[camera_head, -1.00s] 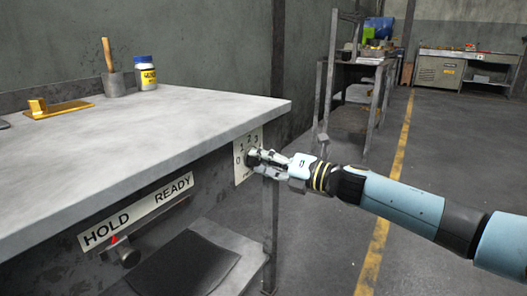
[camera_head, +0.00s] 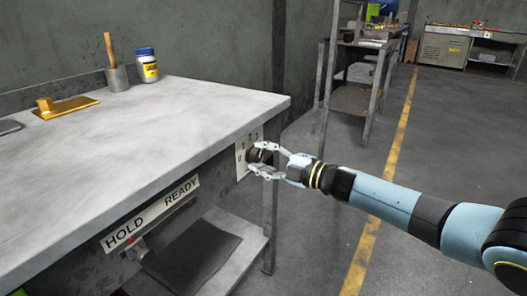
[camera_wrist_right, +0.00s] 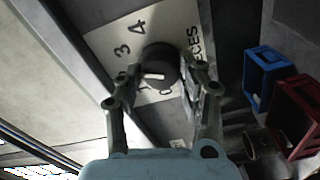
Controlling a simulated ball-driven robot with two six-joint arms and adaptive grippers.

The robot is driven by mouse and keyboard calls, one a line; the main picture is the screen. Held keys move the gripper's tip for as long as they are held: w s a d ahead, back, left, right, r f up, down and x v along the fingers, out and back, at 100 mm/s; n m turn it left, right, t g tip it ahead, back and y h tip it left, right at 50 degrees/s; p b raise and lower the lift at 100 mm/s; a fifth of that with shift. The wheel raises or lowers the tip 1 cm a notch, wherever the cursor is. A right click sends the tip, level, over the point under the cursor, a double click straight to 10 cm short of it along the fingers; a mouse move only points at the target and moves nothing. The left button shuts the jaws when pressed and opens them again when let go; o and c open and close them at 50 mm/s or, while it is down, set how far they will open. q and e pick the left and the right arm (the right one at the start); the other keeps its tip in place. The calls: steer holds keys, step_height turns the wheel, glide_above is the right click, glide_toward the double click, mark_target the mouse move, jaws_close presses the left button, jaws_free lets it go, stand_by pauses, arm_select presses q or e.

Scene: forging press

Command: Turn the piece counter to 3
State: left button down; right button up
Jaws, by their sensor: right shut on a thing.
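The piece counter is a dark round knob (camera_wrist_right: 160,65) on a pale number plate (camera_wrist_right: 190,25) at the workbench's end, below the top. In the right wrist view its white mark points roughly left. The 3 and 4 show up and left of the knob. Other digits below it are partly covered by my finger, so I cannot tell the exact number marked. In the head view the knob (camera_head: 256,154) and plate (camera_head: 242,160) are small. My right gripper (camera_head: 262,158) is shut on the knob, one finger on each side. My left gripper is not in view.
The grey workbench (camera_head: 160,120) carries a yellow-labelled jar (camera_head: 147,68), a pot with a wooden handle (camera_head: 116,76) and a brass piece (camera_head: 62,108). A HOLD/READY strip (camera_head: 150,214) runs along its front. Blue (camera_wrist_right: 264,75) and red (camera_wrist_right: 300,112) bins show in the wrist view.

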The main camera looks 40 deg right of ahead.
steer(key=shift+m+p, duration=0.35)
steer(key=shift+m, duration=0.45)
steer(key=shift+f+m, duration=0.1)
steer(key=shift+m, duration=0.4)
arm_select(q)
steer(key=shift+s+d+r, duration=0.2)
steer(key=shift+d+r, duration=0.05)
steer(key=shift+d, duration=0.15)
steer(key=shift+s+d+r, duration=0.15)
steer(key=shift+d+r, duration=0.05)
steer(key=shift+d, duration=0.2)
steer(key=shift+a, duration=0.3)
arm_select(e)
steer(key=o, duration=1)
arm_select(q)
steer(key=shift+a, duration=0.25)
arm_select(e)
steer(key=shift+o, duration=0.8)
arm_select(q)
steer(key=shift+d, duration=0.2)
arm_select(e)
steer(key=v, duration=1.2)
